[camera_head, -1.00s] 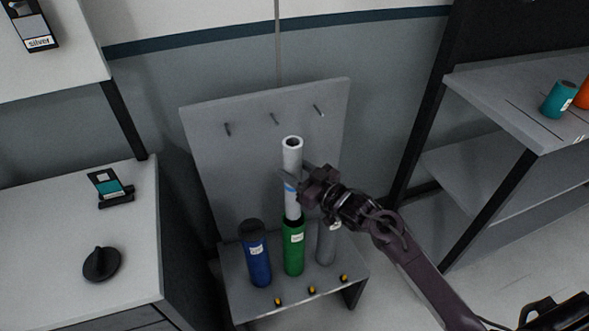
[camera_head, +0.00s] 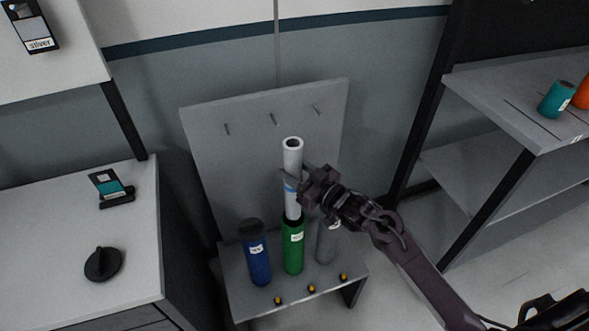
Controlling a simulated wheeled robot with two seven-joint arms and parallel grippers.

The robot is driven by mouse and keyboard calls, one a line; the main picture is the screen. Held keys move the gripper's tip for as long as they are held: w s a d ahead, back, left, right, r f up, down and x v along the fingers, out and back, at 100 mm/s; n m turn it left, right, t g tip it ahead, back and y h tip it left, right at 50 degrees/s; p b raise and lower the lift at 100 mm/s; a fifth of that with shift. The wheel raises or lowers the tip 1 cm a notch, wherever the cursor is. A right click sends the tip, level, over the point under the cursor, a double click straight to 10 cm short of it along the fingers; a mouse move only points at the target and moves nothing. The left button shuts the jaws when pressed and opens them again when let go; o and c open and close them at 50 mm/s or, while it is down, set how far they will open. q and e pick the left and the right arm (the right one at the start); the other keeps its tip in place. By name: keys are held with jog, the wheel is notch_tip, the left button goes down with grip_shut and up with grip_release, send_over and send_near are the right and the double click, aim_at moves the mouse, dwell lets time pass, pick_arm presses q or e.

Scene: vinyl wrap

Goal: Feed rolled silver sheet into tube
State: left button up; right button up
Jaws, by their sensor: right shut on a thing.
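My right gripper (camera_head: 294,186) is shut on the roll at about mid-height, coming in from the right. The green tube stands on the grey stand between a blue tube (camera_head: 257,262) and a grey tube (camera_head: 326,245). The grey tube is partly behind my right arm. How deep the roll sits in the green tube is hidden. My left gripper is not in view.
The stand (camera_head: 238,297) has a back panel (camera_head: 225,165) with several pegs and yellow-tipped pegs at its front. A white counter (camera_head: 50,230) with a black knob-like object (camera_head: 103,263) is at left. A shelf (camera_head: 500,110) with a teal roll (camera_head: 556,99) is at right.

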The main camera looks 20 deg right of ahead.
aim_at(294, 196)
jog(key=shift+f, duration=0.1)
jog(key=shift+f+b, duration=3.55)
jog(key=shift+f, duration=1.35)
jog(key=o, duration=1.4)
jog(key=shift+c, duration=0.2)
jog(key=shift+s+d+f, duration=0.1)
jog(key=shift+s+d, duration=0.05)
jog(key=shift+s, duration=0.15)
jog(key=v, duration=0.7)
jog(key=shift+b, duration=0.3)
